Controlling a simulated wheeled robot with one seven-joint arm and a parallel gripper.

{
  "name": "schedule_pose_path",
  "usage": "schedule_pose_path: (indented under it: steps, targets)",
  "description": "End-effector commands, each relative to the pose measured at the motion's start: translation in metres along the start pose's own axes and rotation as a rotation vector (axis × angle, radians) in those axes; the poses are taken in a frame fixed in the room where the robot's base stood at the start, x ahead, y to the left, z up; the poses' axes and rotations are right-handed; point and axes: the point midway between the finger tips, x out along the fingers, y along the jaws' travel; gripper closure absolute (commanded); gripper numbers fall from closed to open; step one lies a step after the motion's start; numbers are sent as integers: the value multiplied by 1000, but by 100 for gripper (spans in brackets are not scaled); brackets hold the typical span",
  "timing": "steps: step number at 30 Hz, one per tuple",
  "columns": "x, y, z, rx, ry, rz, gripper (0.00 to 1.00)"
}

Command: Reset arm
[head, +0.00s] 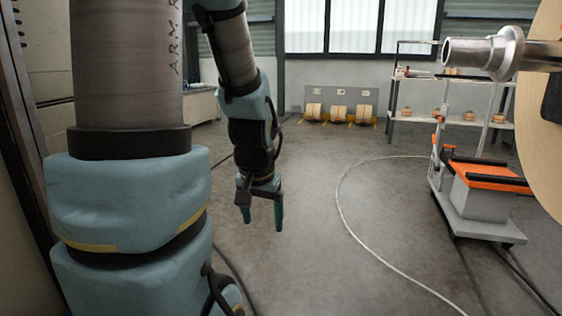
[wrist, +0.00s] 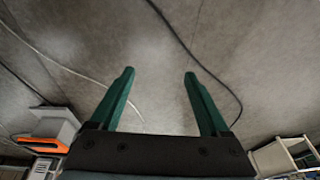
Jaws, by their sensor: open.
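My gripper (head: 262,220) hangs at the end of my arm in the head view, pointing down above the concrete floor. In the wrist view the two green fingers of my gripper (wrist: 160,80) stand wide apart. Nothing is between them, and only floor shows beyond. My arm fills the left of the head view, with its upper part cut off by the top edge.
A grey cart with an orange top (head: 488,178) stands at the right. Above it a metal shaft (head: 480,53) sticks out from a large tan roll (head: 540,120). Shelves (head: 455,117) and a rack of small rolls (head: 340,108) stand at the back.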

Motion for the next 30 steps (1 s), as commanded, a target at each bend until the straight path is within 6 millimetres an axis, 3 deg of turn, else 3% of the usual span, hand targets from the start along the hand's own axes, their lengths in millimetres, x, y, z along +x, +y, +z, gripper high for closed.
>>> schedule_pose_path:
  steps: [3, 4, 14, 30]
  targets:
    - [0, -16, 43, -216, -126, 12, 20]
    - [-5, -16, 48, -248, -145, 15, 20]
    - [-71, -18, 25, -220, -132, 14, 20]
    - [-228, -26, -18, -217, -130, 14, 20]
